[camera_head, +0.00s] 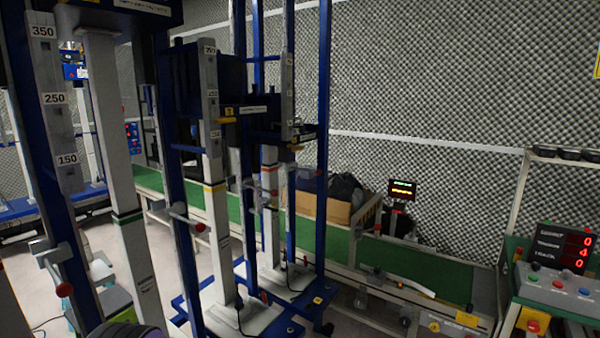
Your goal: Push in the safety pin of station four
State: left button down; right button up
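Several blue and white lift stations stand at left and centre. The nearest column (50,110) carries labels 350, 250 and 150. A safety pin with a red ball knob (64,289) sits on a grey bracket low on this near station. A second red-knobbed pin (200,227) is on the middle station's post, and another red knob (274,193) shows farther back. No number that I can read marks which one is station four. How far each pin is pushed in cannot be told. Neither of my grippers shows in this view.
A green conveyor (430,272) runs behind the stations, with cardboard boxes (325,205) near it. A control panel (555,285) with buttons stands at right, below a display (563,247) with red digits. Blue base frames (310,308) stand on the floor.

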aim_at(318, 171)
jog(key=z, duration=0.4)
jog(key=i, duration=1.5)
jog(key=u, duration=0.65)
jog(key=i, duration=0.85)
jog(key=u, duration=0.5)
